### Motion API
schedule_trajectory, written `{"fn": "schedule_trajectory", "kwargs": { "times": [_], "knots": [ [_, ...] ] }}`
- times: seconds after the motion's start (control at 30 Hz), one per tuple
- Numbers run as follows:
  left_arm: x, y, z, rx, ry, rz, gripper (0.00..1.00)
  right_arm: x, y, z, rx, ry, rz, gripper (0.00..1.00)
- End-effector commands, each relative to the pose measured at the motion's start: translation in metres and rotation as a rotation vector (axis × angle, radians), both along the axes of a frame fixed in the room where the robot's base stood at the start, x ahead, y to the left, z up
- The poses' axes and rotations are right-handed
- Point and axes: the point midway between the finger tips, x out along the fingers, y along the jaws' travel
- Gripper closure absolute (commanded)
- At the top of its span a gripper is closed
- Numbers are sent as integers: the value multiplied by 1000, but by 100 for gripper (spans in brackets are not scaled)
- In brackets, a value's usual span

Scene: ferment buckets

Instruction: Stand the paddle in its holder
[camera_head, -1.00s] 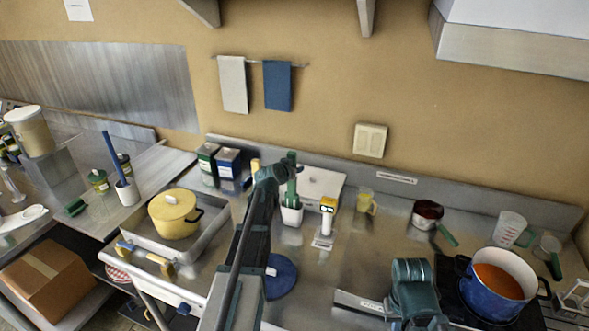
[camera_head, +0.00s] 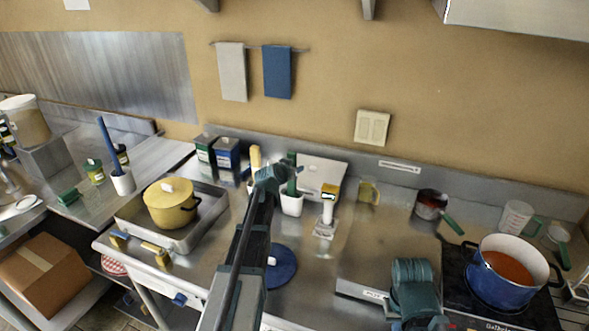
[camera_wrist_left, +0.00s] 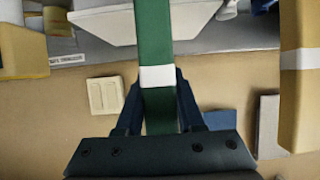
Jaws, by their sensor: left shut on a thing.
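The green paddle (camera_head: 291,181) stands roughly upright at a white holder (camera_head: 291,206) on the counter. Its lower end meets the holder's mouth in the head view; how deep it sits I cannot tell. My left gripper (camera_head: 284,174) is shut on the paddle above the holder. In the left wrist view the green paddle (camera_wrist_left: 155,45), with a white band, runs between the fingers of my left gripper (camera_wrist_left: 160,100). My right arm shows at the lower right, but its gripper is out of view.
A yellow paddle (camera_head: 255,157) stands close on the left. A blue pot (camera_head: 503,275) is on the stove.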

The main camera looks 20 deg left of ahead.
Motion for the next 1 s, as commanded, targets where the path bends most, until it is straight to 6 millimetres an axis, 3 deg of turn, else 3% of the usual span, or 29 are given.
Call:
{"fn": "schedule_trajectory", "kwargs": {
  "times": [0.2, 0.23, 0.4, 0.77, 1.0],
  "knots": [
    [0, 0, 0, 0, 0, 0, 100, 0, 0, 0, 0, 0, 0, 100],
    [0, 0, 0, 0, 0, 0, 60, 0, 0, 0, 0, 0, 0, 100],
    [0, 0, 0, 0, 0, 0, 29, 0, 0, 0, 0, 0, 0, 100],
    [-4, 0, 3, 0, 0, 0, 28, 0, 0, 3, 0, 0, 0, 100],
    [-44, -3, 24, -1, 1, 1, 28, 0, 0, 24, 0, 0, 0, 100]
  ]
}}
